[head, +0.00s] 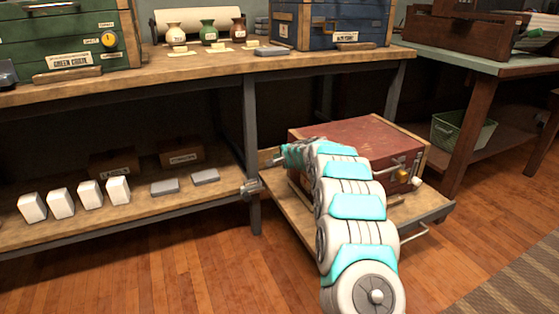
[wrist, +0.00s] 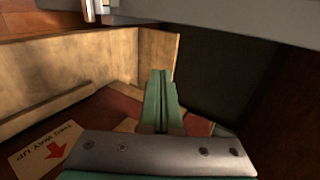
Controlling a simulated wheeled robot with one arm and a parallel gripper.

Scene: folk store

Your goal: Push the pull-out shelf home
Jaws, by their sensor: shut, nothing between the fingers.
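The pull-out shelf (head: 282,208) is a wooden board in a dark metal frame, sticking out from under the workbench at the middle right of the head view. A pale bar handle (head: 414,236) shows at its front. A red case (head: 355,132) with wooden edging sits on the shelf. My arm reaches across the shelf and hides part of it and of the case. In the wrist view my gripper (wrist: 159,75) is shut and empty, its green fingers together near a wooden panel. A "THIS WAY UP" label (wrist: 45,150) lies on the red surface below. I cannot tell whether the fingers touch anything.
The workbench (head: 200,75) holds a green crate (head: 60,32), a blue crate (head: 335,22) and small jars. A fixed lower shelf (head: 130,215) with white blocks is at left. A side table (head: 480,65) stands at right. Wooden floor is open in front.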

